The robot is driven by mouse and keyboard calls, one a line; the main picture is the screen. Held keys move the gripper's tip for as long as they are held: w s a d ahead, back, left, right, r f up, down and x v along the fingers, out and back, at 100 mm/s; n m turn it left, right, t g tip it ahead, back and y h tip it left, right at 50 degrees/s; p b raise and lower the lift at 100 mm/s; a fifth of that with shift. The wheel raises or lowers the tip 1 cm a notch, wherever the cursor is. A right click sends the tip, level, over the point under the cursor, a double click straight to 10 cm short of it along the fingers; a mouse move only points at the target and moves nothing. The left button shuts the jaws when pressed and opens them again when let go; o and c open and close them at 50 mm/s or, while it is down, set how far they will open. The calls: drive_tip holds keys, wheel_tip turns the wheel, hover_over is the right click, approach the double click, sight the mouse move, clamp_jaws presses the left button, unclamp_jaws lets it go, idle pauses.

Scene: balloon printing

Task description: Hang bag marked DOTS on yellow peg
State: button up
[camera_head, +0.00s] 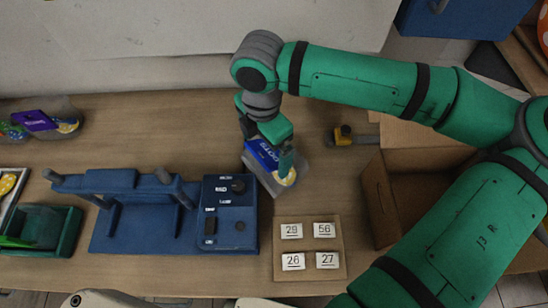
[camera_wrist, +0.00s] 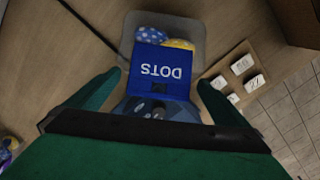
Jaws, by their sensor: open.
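The bag marked DOTS (camera_head: 285,181) is clear, with a blue label and blue and yellow balloons inside. It is on the wooden table in the middle, right of the blue machine. In the wrist view its blue label (camera_wrist: 160,68) appears upside down between my fingers. My gripper (camera_head: 268,140) is over the bag, with its green fingers open, one on each side in the wrist view (camera_wrist: 160,92). I cannot tell whether they touch it. A small yellow block with a grey rod (camera_head: 344,134) is on the right; I cannot tell whether it is the yellow peg.
A blue machine (camera_head: 130,230) with a control panel stands left of the bag. A board with number tiles (camera_head: 310,275) lies in front, and an open cardboard box (camera_head: 378,205) is at right. Another bag with a purple label (camera_head: 35,121) is at far left, above a green tray (camera_head: 62,233).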

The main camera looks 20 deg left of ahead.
drive_tip(key=shift+f, duration=0.1)
drive_tip(key=shift+c, duration=0.6)
drive_tip(key=c, duration=1.4)
